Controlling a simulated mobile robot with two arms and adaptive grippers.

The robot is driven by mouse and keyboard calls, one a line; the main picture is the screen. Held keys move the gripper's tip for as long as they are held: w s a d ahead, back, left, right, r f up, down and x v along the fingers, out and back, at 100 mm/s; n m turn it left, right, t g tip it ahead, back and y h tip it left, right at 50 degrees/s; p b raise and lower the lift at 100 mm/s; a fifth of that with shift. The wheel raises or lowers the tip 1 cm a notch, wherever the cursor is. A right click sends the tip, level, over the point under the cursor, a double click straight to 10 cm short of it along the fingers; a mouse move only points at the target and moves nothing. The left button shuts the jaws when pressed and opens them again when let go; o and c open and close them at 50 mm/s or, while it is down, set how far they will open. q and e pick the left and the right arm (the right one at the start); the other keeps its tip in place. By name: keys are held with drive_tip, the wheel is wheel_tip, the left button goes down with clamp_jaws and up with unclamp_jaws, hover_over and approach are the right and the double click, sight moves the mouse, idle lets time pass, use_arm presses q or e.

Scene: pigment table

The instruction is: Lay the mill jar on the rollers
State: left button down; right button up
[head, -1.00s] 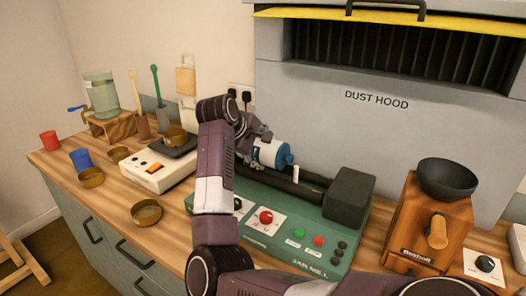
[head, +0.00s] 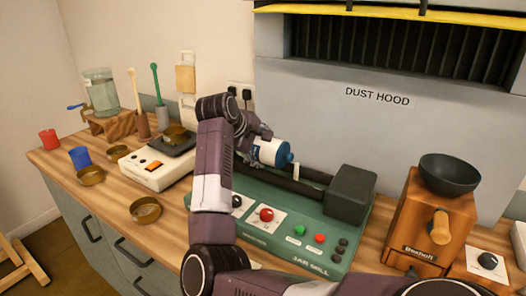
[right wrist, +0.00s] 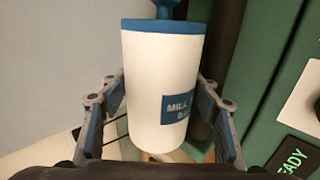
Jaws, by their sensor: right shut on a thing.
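The mill jar (head: 271,152) is white with a blue lid and lies on its side in my right gripper (head: 260,143), its lid toward the right. In the right wrist view the jar (right wrist: 160,85) fills the middle, with a finger of my right gripper (right wrist: 160,120) on each side and a blue label on the body. The green jar mill (head: 275,238) stands on the bench, and its dark rollers (head: 305,191) run below and to the right of the jar. I cannot tell whether the jar touches them. My left gripper is not in view.
A wooden grinder with a dark bowl (head: 448,176) stands to the right, and the dust hood (head: 380,120) rises behind. To the left are a white scale-like device (head: 155,170), brass bowls (head: 145,210), a blue cup (head: 80,158) and a red cup (head: 48,139).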

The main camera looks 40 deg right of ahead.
drive_tip(key=o, duration=1.7)
drive_tip(key=shift+f, duration=0.15)
drive_tip(key=shift+c, duration=0.2)
drive_tip(key=shift+f, duration=0.1)
